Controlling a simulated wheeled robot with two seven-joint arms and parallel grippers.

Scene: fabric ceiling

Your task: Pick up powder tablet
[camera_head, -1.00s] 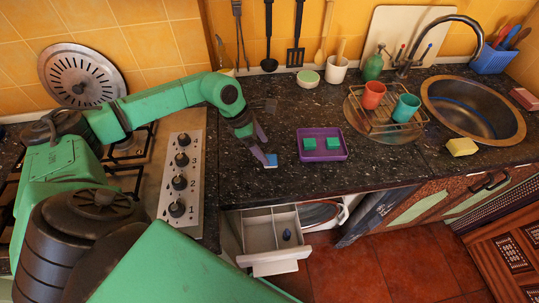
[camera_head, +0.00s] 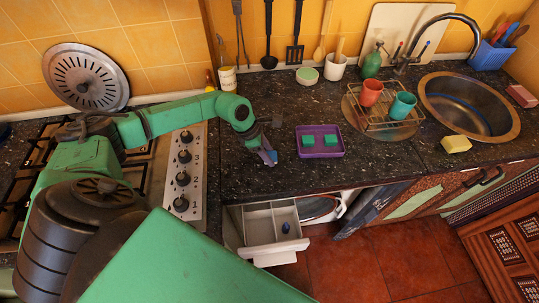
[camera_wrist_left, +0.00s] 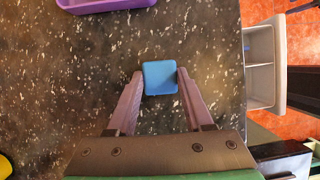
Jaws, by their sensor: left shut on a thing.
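A small blue tablet (camera_head: 273,155) is at my left gripper (camera_head: 267,156) over the dark speckled counter, left of the purple tray. In the left wrist view the blue tablet (camera_wrist_left: 159,77) sits between the two fingertips (camera_wrist_left: 158,78), with a finger touching each side, so the gripper is shut on it. I cannot tell whether it is clear of the counter. Two green blocks (camera_head: 308,140) lie in the purple tray (camera_head: 320,154); the tray's edge also shows at the top of the left wrist view (camera_wrist_left: 100,6). My right gripper is not in view.
Below the counter edge, an open drawer (camera_head: 258,236) holds a dark blue oval thing (camera_head: 286,228). A rack with a red cup (camera_head: 370,93) and a teal cup (camera_head: 403,106) stands right of the tray, near the sink (camera_head: 470,108). The stove is at left.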

